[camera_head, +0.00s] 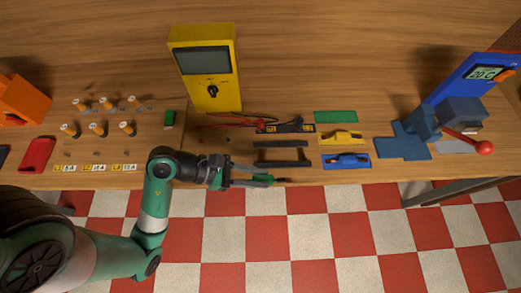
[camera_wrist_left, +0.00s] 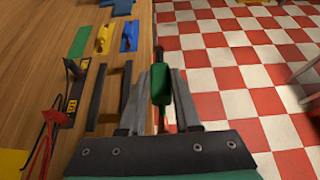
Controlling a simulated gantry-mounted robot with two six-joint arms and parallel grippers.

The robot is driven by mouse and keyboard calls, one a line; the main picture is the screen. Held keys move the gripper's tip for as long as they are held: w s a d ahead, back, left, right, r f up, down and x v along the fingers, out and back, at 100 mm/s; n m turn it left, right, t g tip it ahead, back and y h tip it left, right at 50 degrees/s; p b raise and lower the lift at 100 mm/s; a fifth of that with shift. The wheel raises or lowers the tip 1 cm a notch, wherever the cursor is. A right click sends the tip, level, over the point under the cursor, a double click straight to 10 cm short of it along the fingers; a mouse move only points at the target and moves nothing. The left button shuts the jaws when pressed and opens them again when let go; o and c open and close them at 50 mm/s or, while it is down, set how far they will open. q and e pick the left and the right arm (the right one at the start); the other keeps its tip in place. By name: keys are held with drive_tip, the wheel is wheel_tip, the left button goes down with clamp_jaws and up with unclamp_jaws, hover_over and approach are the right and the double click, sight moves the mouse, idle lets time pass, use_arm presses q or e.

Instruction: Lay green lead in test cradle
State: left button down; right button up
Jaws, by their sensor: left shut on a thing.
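My left gripper (camera_head: 262,181) is shut on the green lead (camera_wrist_left: 160,84), a green body with a dark, narrow tip. It holds the lead at the table's front edge, over the red and white floor. The lead also shows between the fingers in the head view (camera_head: 263,178). Which fixture is the test cradle is not clear. Two dark bars (camera_head: 280,144) lie on the table beyond the gripper. Behind them is a black strip with yellow labels (camera_head: 300,128). My right gripper is not in view.
A yellow meter (camera_head: 206,65) with red and black leads stands behind. A blue device with a red-knobbed lever (camera_head: 484,148) is at right.

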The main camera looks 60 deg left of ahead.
use_arm(q)
drive_tip(key=shift+w+a, duration=0.2)
drive_tip(key=w+a+f, duration=0.4)
drive_tip(key=w+a, duration=0.1)
drive_tip(key=w, duration=0.4)
drive_tip(key=b, duration=0.2)
hover_over(277, 156)
drive_tip(key=f, duration=0.5)
drive_tip(key=shift+s+d, duration=0.2)
drive_tip(key=shift+s, duration=0.1)
drive_tip(key=shift+w+a+f, duration=0.1)
drive_tip(key=shift+w+f, duration=0.05)
drive_tip(key=shift+w, duration=0.1)
drive_tip(key=shift+w+a+f, duration=0.1)
drive_tip(key=shift+f, duration=0.2)
drive_tip(key=shift+f+b, duration=0.3)
drive_tip(key=shift+f, duration=1.2)
drive_tip(key=shift+f, duration=0.1)
